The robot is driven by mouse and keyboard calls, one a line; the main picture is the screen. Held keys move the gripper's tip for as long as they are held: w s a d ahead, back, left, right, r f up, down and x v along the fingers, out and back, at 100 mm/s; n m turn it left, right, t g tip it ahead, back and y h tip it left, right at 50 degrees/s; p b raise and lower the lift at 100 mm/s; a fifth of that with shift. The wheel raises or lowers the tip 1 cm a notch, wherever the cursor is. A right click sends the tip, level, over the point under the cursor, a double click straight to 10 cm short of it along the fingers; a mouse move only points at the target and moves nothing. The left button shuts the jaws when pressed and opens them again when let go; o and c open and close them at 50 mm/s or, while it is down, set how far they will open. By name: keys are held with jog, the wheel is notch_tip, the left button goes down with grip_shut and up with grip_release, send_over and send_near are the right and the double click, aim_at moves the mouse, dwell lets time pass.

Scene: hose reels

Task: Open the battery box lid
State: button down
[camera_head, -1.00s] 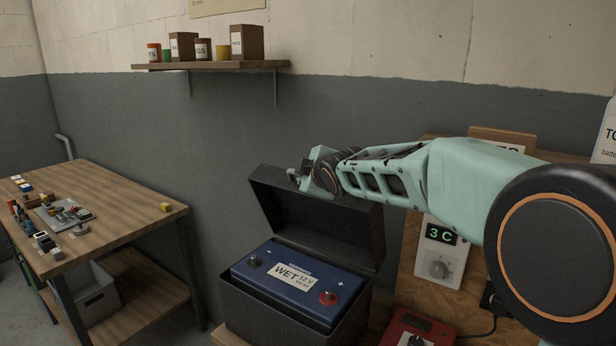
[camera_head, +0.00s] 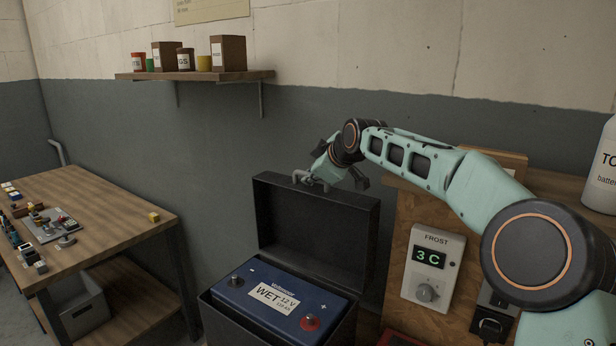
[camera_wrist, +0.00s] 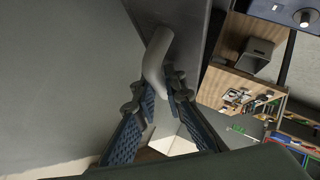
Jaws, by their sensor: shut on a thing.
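The battery box (camera_head: 231,327) is black and holds a blue battery (camera_head: 240,299) labelled WET 12 V. Its black lid (camera_head: 318,235) stands raised at the back of the box, roughly upright, with its inside facing the head camera. My gripper (camera_head: 310,180) is at the lid's top edge, shut on the grey lid handle (camera_wrist: 156,62). In the wrist view, the blue ridged fingers of my gripper (camera_wrist: 162,98) lie on both sides of the handle's lower end. The outer face of the lid is hidden in the head view.
A wooden board with a frost thermostat (camera_head: 437,265) reading 3 C stands right of the box. A workbench (camera_head: 110,220) with small parts is at the left. A wall shelf (camera_head: 195,75) holds jars and boxes. A white bottle (camera_head: 603,170) is at the far right.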

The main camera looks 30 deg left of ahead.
jog(key=shift+w+r+g, duration=0.1)
jog(key=shift+w+g, duration=0.2)
jog(key=shift+w, duration=0.6)
jog(key=c, duration=2.3)
grip_release()
jog(key=shift+o, duration=0.2)
